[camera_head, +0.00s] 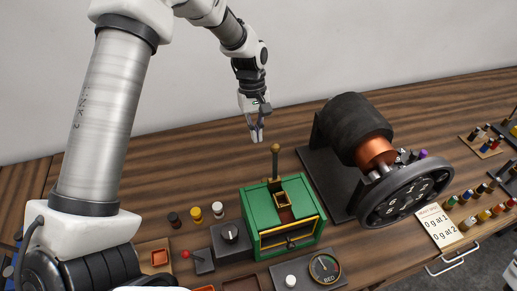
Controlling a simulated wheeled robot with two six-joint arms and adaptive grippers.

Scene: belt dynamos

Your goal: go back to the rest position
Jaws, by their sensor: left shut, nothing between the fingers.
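My left gripper (257,134) hangs from my arm, which comes in from the left and arches over the table. Its fingers point down and are shut with nothing between them. It is above the back of the table, behind and a little left of a green box (262,228) with a brass-coloured post (275,160). The gripper appears apart from the post. My right gripper does not show.
A large black and copper dynamo (357,132) with a dark wheel (408,191) stands right of the box. In front are a dial gauge (325,268) and a knob box (231,238). A card (438,226) and several coloured pegs lie at right. The back left tabletop is clear.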

